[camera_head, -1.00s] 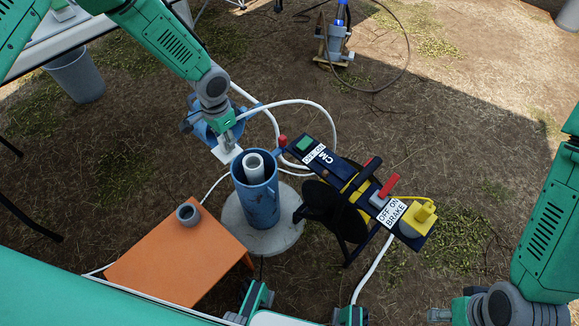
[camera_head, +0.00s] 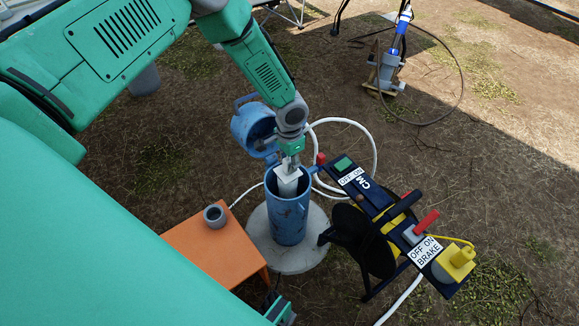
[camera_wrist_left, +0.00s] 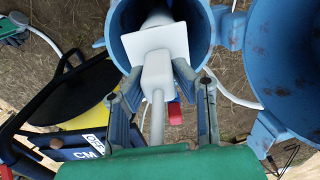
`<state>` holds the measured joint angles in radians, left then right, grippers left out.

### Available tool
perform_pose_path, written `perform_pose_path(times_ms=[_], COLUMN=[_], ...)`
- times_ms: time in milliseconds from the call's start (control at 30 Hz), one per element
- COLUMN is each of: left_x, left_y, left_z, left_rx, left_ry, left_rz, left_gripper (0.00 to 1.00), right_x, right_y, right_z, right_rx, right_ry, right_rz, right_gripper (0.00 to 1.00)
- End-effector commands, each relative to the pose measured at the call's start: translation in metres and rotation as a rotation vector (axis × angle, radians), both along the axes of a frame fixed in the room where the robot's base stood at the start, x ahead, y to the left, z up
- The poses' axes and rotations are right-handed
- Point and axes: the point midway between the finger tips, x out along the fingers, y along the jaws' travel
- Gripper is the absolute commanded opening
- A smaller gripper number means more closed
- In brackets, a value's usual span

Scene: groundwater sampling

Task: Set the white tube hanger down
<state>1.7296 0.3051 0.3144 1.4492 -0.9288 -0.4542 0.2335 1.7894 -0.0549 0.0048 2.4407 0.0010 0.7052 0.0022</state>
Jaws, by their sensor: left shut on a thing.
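My left gripper (camera_head: 289,164) is shut on the white tube hanger (camera_head: 287,182), a white plate with a thicker block. The hanger is at the mouth of the upright blue well casing (camera_head: 288,222). In the left wrist view, the hanger (camera_wrist_left: 156,66) sits between the two fingers (camera_wrist_left: 157,82), its plate over the near part of the opening of the blue casing (camera_wrist_left: 121,22). A white pipe (camera_wrist_left: 159,18) shows inside, partly covered by the plate. I cannot tell whether the plate touches the pipe.
The open blue lid (camera_head: 253,128) is behind the casing. A reel with a black and yellow panel (camera_head: 385,222) stands close on the right. An orange table (camera_head: 195,248) with a grey ring (camera_head: 215,216) is at left. A pump (camera_head: 390,72) stands farther back.

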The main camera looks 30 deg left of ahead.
Motion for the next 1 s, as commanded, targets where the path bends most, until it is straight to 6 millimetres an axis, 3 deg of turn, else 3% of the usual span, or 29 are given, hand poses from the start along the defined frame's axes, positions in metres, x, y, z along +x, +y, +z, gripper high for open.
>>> perform_pose_path(times_ms=[67, 333, 367, 400, 433, 767, 867, 1000], left_x=[0.000, 0.000, 0.000, 0.000, 0.000, 0.000, 0.001, 0.001], left_y=[0.001, 0.001, 0.001, 0.001, 0.001, 0.001, 0.001, 0.001], left_z=[-0.010, -0.010, -0.010, -0.010, -0.010, -0.007, 0.003, 0.031], left_rx=[0.000, 0.000, 0.000, 0.000, 0.000, 0.000, 0.000, 0.001], left_ry=[0.000, 0.000, 0.000, 0.000, 0.000, -0.001, -0.002, -0.004], left_rz=[0.000, 0.000, 0.000, 0.000, 0.000, 0.000, -0.001, -0.001], left_gripper=[0.00, 0.00, 0.26, 0.40, 0.44, 0.44, 0.44, 0.44], right_x=[0.000, 0.000, 0.000, 0.000, 0.000, 0.000, 0.000, 0.000], right_y=[0.000, 0.000, 0.000, 0.000, 0.000, 0.000, 0.000, 0.000], right_z=[-0.005, -0.004, -0.004, -0.004, -0.004, -0.002, 0.001, 0.012], right_rx=[0.000, 0.000, 0.000, 0.000, 0.000, 0.000, 0.000, 0.000], right_ry=[0.000, 0.000, 0.000, 0.000, 0.000, 0.000, 0.000, 0.000], right_rz=[0.000, 0.000, 0.000, 0.000, 0.000, 0.000, 0.000, 0.000], right_gripper=[0.47, 0.47, 0.47, 0.47, 0.47, 0.47, 0.47, 0.47])
